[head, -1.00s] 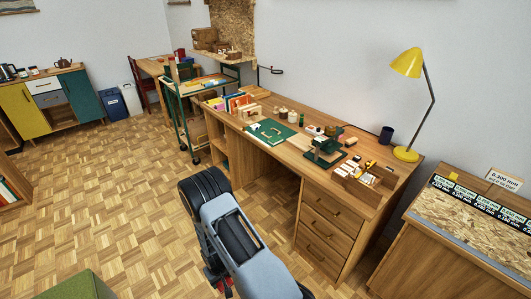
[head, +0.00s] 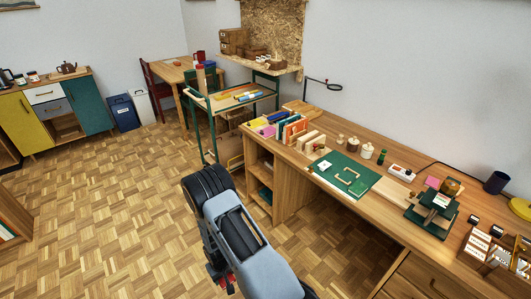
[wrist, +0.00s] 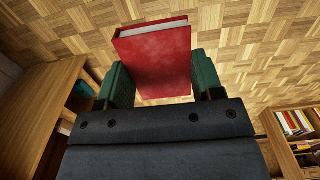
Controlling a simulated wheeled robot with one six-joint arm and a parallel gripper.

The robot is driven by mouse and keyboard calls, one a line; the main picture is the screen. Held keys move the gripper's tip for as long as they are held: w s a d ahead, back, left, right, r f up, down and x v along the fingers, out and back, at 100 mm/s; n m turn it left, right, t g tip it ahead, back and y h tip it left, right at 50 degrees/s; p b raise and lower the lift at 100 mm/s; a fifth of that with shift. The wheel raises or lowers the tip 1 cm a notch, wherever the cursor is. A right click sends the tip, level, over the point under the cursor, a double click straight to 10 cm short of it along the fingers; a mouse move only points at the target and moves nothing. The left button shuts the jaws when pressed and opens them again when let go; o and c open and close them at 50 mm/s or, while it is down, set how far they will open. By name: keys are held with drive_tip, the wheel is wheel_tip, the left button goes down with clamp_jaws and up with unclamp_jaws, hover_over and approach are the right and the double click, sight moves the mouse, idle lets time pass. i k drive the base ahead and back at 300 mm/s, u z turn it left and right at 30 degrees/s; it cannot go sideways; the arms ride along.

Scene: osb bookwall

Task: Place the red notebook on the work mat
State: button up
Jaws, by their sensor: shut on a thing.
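In the wrist view my gripper (wrist: 160,82) is shut on the red notebook (wrist: 158,58), with a green finger on each side of it. The notebook's pale page edge faces the top of that view. It is held above the parquet floor. In the head view my arm points down and away from the camera, and the gripper and notebook are hidden or too small to tell. The green work mat (head: 328,178) lies on the long wooden desk, with a tan handle-like piece on it. My arm is in front of the desk, apart from the mat.
The wooden desk (head: 392,200) runs along the right wall. Upright books (head: 291,131), small jars and a green press-like device (head: 433,212) stand on it. A green-framed trolley (head: 229,104) stands beyond its far end. The parquet floor at left is open.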

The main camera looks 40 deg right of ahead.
sight(347, 177)
drive_tip(key=i, duration=2.4)
drive_tip(key=z, duration=2.5)
